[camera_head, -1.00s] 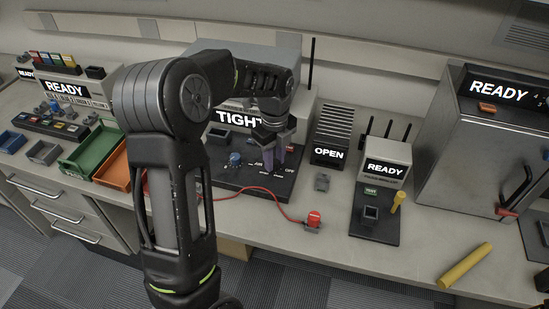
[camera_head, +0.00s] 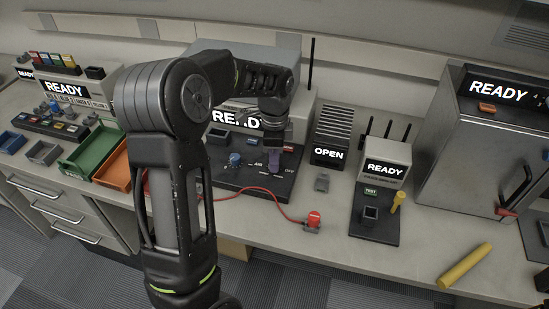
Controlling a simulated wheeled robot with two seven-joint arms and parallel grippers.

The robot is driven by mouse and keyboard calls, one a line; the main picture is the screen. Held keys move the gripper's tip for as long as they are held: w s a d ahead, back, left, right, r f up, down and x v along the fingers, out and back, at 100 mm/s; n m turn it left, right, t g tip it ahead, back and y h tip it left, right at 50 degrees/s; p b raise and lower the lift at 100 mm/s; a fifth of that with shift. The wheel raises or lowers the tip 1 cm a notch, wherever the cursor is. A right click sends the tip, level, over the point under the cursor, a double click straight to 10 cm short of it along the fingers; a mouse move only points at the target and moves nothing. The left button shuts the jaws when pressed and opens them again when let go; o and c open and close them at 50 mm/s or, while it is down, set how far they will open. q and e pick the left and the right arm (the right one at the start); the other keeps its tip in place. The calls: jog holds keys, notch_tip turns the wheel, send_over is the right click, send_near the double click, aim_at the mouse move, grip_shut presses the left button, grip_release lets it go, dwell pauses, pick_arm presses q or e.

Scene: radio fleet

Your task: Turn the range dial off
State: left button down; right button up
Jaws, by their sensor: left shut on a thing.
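My left gripper (camera_head: 272,164) reaches down onto the black control panel (camera_head: 226,178) in front of a grey instrument. Its fingers are shut on the range dial, which they almost wholly hide, between the printed labels AIR on the left and OFF on the right. The dial's pointer cannot be made out. The instrument's display (camera_head: 235,118) is partly behind my arm and appears to read READY. A blue knob (camera_head: 234,159) sits left of the gripper on the same panel. My right gripper is not in view.
A red cable runs along the bench to a red plug (camera_head: 313,219). An OPEN box (camera_head: 328,153) and a READY unit (camera_head: 386,165) stand to the right. Green (camera_head: 88,152) and orange (camera_head: 112,171) trays lie left. A yellow cylinder (camera_head: 464,265) lies front right.

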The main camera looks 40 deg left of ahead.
pick_arm(q)
jog(key=n, duration=0.7)
jog(key=shift+w, duration=0.1)
jog(key=n, duration=0.6)
jog(key=shift+a+n, duration=0.15)
jog(key=shift+n, duration=0.25)
jog(key=n+p, duration=0.1)
jog(key=n, duration=0.5)
jog(key=shift+r, duration=0.1)
jog(key=n+p, duration=0.1)
jog(key=n, duration=0.3)
jog(key=shift+n, duration=0.3)
jog(key=shift+a+n+p, duration=0.1)
jog(key=shift+n+p, duration=0.3)
jog(key=shift+n, duration=0.7)
jog(key=c, duration=1.1)
grip_release()
